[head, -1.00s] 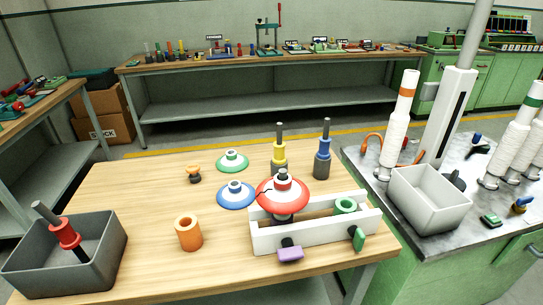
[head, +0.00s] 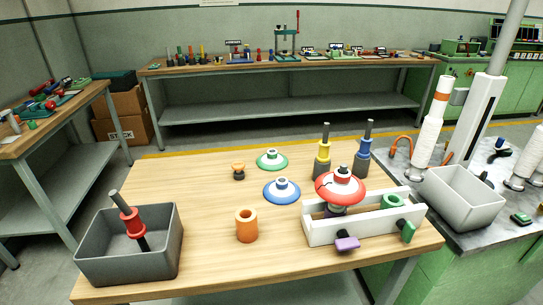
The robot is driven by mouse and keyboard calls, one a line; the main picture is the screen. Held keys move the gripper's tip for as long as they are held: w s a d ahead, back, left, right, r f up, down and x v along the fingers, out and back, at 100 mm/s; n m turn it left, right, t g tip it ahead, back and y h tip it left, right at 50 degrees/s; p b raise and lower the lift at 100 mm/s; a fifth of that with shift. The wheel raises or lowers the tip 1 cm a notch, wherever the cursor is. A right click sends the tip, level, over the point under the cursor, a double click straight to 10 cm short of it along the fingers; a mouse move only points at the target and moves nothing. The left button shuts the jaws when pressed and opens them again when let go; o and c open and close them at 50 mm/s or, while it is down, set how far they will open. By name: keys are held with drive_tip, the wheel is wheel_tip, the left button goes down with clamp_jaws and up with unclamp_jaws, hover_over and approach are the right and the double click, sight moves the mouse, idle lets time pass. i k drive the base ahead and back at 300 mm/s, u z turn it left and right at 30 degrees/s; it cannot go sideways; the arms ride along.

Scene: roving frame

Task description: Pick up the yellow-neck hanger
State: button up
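The yellow-neck hanger (head: 323,155) stands upright near the back right of the wooden table (head: 200,200). It has a dark rod on top, a yellow stepped neck and a dark grey lower part. A similar blue-neck hanger (head: 363,155) stands just right of it. A red-neck hanger (head: 131,222) leans inside the grey bin (head: 92,258) at the front left. My gripper is not in view.
A white trough (head: 318,233) with a red disc piece (head: 341,186) stands in front of the yellow-neck hanger. Green (head: 272,160) and blue (head: 282,191) discs and an orange cylinder (head: 246,226) lie to its left. A white bin (head: 462,199) is at right. The table's left middle is clear.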

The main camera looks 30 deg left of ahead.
sight(324, 157)
drive_tip(key=u, duration=0.95)
drive_tip(key=i, duration=0.3)
drive_tip(key=u, duration=0.15)
